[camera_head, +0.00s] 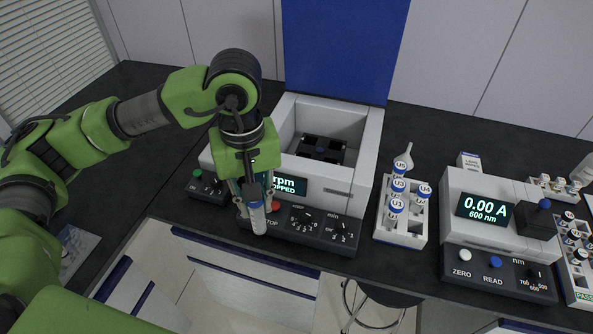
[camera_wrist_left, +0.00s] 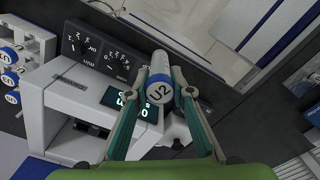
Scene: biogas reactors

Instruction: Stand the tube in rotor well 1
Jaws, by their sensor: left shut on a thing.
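My left gripper (camera_head: 252,198) is shut on the tube (camera_head: 258,219), which hangs below the fingers in front of the centrifuge. In the left wrist view, the tube's cap (camera_wrist_left: 160,93), white with a blue band and marked U2, sits between the green fingers of my left gripper (camera_wrist_left: 168,95). The centrifuge (camera_head: 363,140) has its blue lid raised. Its dark rotor (camera_head: 321,149) shows inside the open chamber, to the right of and behind the gripper. The well numbers are too small to read. My right gripper is not in view.
A white rack (camera_head: 402,238) with several blue-and-white capped tubes stands right of the centrifuge. A photometer (camera_head: 478,186) reading 0.00 A stands further right. The centrifuge's control panel (camera_head: 318,229) with knobs lies near the gripper, by the bench's front edge.

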